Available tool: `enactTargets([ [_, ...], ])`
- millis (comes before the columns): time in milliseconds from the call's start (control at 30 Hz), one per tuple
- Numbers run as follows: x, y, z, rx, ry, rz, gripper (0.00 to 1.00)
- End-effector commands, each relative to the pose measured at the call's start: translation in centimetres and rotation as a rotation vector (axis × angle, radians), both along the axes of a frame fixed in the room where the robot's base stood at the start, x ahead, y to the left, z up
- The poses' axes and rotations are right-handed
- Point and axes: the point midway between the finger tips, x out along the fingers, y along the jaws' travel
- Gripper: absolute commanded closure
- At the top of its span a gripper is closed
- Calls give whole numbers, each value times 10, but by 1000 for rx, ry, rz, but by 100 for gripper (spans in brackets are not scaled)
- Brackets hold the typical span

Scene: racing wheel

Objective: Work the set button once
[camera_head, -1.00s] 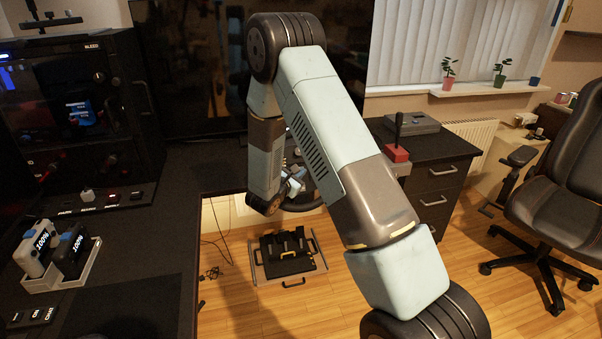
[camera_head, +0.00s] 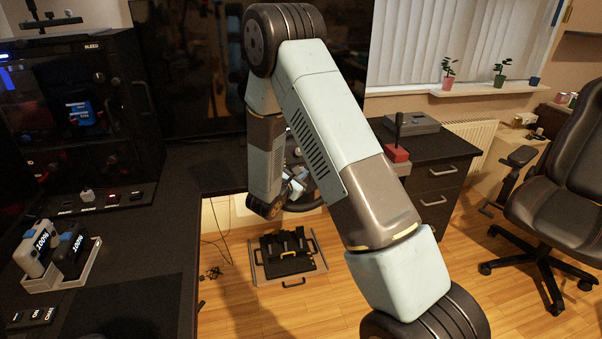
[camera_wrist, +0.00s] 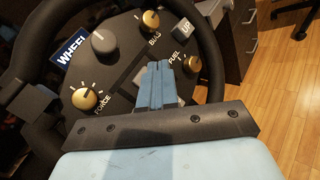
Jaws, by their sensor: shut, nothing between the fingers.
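The black racing wheel (camera_wrist: 215,75) fills the upper part of the wrist view; in the head view the wheel (camera_head: 318,200) is mostly hidden behind my arm. A grey square button (camera_wrist: 183,28) with a short marking, too small to read surely, sits on the hub's upper right. My gripper (camera_wrist: 160,70) is shut and empty, its blue fingers over the hub below that button. In the picture the fingertips are apart from the button; whether they touch the hub I cannot tell. In the head view my gripper (camera_head: 294,187) is small beside the wheel.
Pedals (camera_head: 288,255) stand on the floor below. A black desk (camera_head: 150,225) is at left, a chair (camera_head: 560,190) at right.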

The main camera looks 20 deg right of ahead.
Motion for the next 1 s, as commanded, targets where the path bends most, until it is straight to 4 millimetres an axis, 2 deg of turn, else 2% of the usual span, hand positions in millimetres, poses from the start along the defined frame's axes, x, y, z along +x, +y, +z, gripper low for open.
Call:
enactTargets([
  [433,-31,0,13,0,0,1,100],
  [1000,-34,0,14,0,0,1,100],
])
